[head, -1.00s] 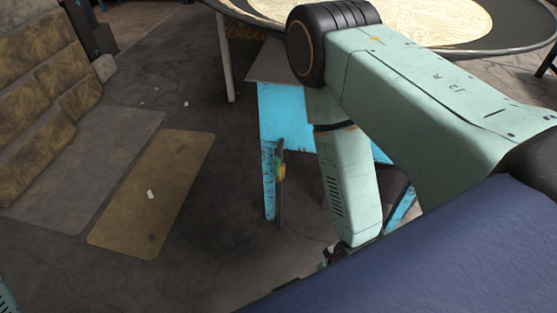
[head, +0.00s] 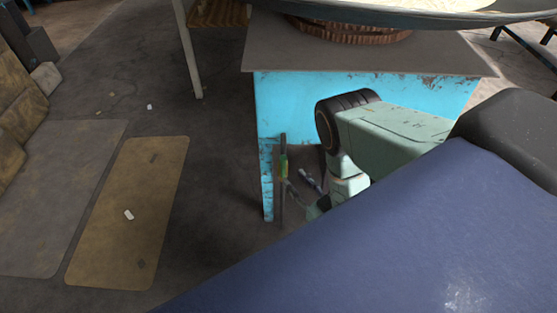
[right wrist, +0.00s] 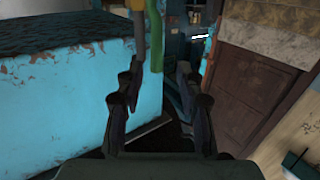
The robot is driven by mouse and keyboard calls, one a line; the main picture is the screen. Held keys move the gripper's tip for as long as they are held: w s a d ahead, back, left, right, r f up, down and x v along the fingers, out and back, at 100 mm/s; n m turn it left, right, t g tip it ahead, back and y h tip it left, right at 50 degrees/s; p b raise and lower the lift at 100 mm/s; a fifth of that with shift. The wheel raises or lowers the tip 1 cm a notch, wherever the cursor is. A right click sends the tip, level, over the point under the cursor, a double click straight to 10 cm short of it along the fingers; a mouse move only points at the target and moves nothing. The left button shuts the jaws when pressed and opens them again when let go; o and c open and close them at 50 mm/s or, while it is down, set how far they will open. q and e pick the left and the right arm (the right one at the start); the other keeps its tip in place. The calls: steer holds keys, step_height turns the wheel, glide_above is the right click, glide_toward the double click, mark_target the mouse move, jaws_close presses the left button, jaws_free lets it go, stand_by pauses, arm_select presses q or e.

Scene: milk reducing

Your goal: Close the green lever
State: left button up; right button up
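The green lever (head: 284,167) is a small upright piece with a bit of yellow, on a dark post beside the front left leg of the blue table (head: 345,103). In the right wrist view the green lever (right wrist: 154,42) hangs at the top centre, beyond the fingers, near a yellow part (right wrist: 138,22). My right gripper (head: 305,186) is just right of the lever, low by the table. In the right wrist view its two fingers are apart with nothing between them (right wrist: 160,88). I cannot tell whether a fingertip touches the lever. My left gripper is not in view.
The blue table front (right wrist: 65,100) stands close on the left of my right gripper in the wrist view. A brown door-like panel (right wrist: 250,75) is on the right. A tan mat (head: 130,215) lies on the floor at left, with open floor between it and the table.

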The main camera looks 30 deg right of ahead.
mark_target(285, 166)
steer(key=shift+w+d+f, duration=0.1)
steer(key=shift+w+d, duration=0.15)
steer(key=shift+w, duration=0.25)
steer(key=shift+w+b, duration=0.8)
steer(key=shift+b, duration=0.2)
steer(key=w+b, duration=0.1)
steer(key=w, duration=0.3)
steer(key=shift+w+a, duration=0.1)
steer(key=shift+w, duration=0.05)
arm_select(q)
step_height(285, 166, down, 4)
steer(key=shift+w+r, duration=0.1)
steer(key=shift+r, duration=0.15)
arm_select(e)
steer(key=shift+w, duration=0.35)
steer(key=shift+a, duration=0.1)
jaws_close()
